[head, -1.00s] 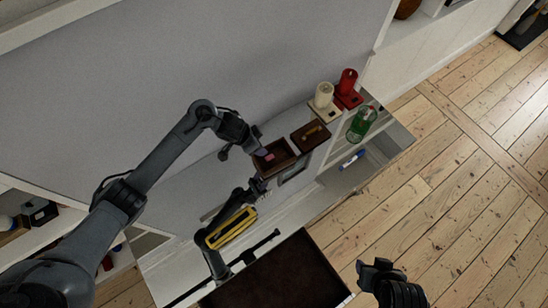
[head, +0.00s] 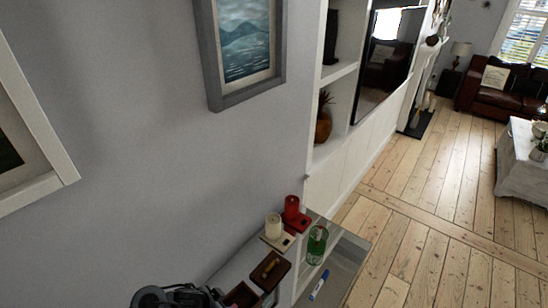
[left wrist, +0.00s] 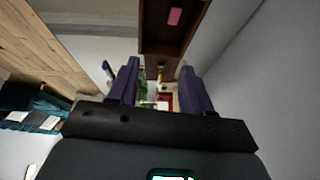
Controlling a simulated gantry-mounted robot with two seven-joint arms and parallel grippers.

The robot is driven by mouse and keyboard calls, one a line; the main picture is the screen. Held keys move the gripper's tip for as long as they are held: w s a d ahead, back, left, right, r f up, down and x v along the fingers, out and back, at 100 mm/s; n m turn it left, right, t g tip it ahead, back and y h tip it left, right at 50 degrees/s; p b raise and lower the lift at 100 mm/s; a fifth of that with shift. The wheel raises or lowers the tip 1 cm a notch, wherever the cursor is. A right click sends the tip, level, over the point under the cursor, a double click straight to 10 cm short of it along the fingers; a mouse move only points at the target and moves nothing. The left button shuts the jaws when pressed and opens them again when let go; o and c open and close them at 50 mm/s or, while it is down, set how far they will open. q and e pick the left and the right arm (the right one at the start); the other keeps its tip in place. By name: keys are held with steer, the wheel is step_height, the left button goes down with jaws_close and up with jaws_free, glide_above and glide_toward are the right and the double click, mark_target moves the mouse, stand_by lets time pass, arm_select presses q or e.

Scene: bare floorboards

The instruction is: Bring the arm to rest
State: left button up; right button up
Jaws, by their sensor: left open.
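My left gripper (left wrist: 158,88) is open in the left wrist view, with its two dark fingers apart and nothing between them. A brown wooden box (left wrist: 150,45) with a pink block (left wrist: 175,16) in it lies just beyond the fingertips. In the head view only a dark part of my left arm shows at the bottom edge, and the fingertips cannot be made out. The wooden box (head: 238,293) is partly cut off there, beside the arm. My right gripper is in neither view.
A smaller brown box (head: 270,270), a white candle (head: 273,226), a red candle (head: 292,213), a green glass (head: 317,244) and a blue marker (head: 319,285) stand or lie on the shelf unit by the grey wall. Floorboards (head: 410,260) at the right are clear.

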arm_select(q)
steer(key=s+d+t, duration=0.1)
steer(key=s+d, duration=0.2)
steer(key=s, duration=0.1)
steer(key=s+a+r+n+g+y, duration=0.1)
steer(key=s+a+r+n, duration=0.15)
steer(key=s, duration=0.45)
steer(key=s+a+r+n+y, duration=0.1)
steer(key=s+a+n, duration=0.15)
steer(key=s, duration=0.45)
steer(key=s+a+r+n+g+y, duration=0.1)
steer(key=s+a+r+n, duration=0.15)
steer(key=s, duration=0.55)
step_height(320, 180, up, 15)
steer(key=w+m+p, duration=0.1)
steer(key=p, duration=1.4)
steer(key=shift+r, duration=0.15)
